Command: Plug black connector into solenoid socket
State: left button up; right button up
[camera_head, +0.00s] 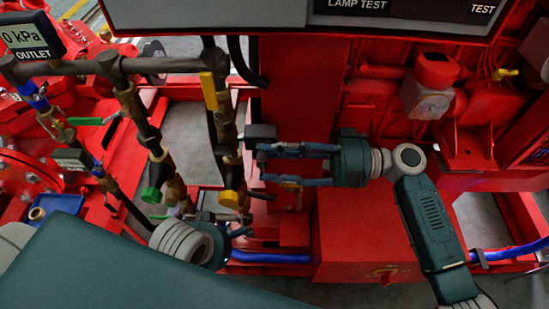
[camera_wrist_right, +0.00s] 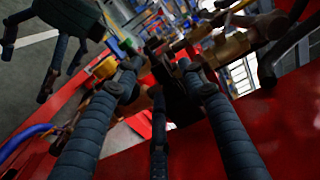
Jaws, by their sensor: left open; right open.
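A small black block (camera_head: 260,132), which may be the solenoid or the connector, sits beside the brass pipework, just above my right fingertips in the head view. My right gripper (camera_head: 263,166) is open and points left, its fingers spread at the pipes. In the right wrist view its fingertips (camera_wrist_right: 157,75) flank a dark block (camera_wrist_right: 176,92); I cannot tell whether they touch it. My left gripper (camera_head: 243,231) is open, low by the pipes and partly hidden by its own wrist; it also shows in the right wrist view (camera_wrist_right: 38,62). I cannot clearly identify connector or socket.
Vertical brass pipes with a yellow-handled valve (camera_head: 208,91) and a green knob (camera_head: 151,195) stand left of my right gripper. A red panel (camera_head: 303,92) lies behind it. A control box (camera_head: 210,16) overhangs the top. A blue hose (camera_head: 270,257) runs below.

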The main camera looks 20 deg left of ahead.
jog(key=shift+d, duration=0.1)
jog(key=v, duration=1.2)
